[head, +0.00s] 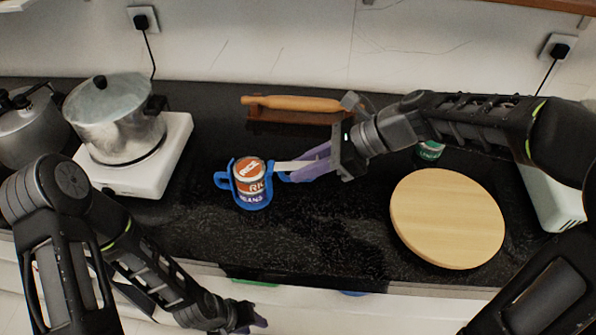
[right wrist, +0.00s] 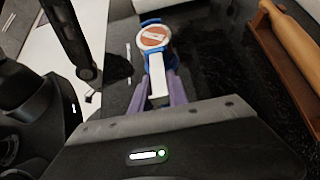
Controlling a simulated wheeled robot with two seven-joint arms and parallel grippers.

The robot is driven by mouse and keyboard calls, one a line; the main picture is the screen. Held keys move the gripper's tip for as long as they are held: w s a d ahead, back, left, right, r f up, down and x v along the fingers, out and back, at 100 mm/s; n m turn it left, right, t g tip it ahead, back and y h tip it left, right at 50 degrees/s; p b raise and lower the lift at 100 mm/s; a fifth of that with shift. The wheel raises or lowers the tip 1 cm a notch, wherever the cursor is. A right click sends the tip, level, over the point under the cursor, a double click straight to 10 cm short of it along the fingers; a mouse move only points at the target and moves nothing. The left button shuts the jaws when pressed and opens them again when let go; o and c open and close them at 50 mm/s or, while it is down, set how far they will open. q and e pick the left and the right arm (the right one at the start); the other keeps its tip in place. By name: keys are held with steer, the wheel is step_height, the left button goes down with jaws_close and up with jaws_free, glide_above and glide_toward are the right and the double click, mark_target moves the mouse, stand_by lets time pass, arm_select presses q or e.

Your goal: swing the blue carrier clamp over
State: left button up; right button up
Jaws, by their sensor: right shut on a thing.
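The blue carrier clamp (head: 252,196) stands on the black counter around a can labelled beans (head: 250,175), with a blue loop on its left side. In the right wrist view the blue carrier clamp (right wrist: 149,21) shows at the can's top (right wrist: 154,37). A pale bar (right wrist: 158,80) reaches from it between the purple fingers of my right gripper (head: 300,170), which is shut on this bar at the right of the can. My left gripper (head: 256,320) is low at the counter's front edge, apart from the carrier; its fingers are mostly hidden.
A white hotplate (head: 155,170) with a metal pot (head: 115,120) stands at left, beside a kettle (head: 25,125). A rolling pin (head: 295,103) on a wooden stand is behind. A round wooden board (head: 447,218) and a green can (head: 430,151) are at right. Counter in front of the carrier is clear.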

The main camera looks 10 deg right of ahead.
steer(key=shift+r+h+p, duration=0.4)
steer(key=shift+r+p, duration=0.2)
steer(key=shift+p, duration=2.1)
steer(key=shift+f, duration=0.1)
steer(key=r+h+p, duration=0.1)
steer(key=p, duration=0.3)
steer(key=shift+a, duration=0.2)
steer(key=shift+w+r+g+h+p, duration=0.15)
steer(key=shift+g+h+p, duration=0.15)
steer(key=shift+p, duration=0.8)
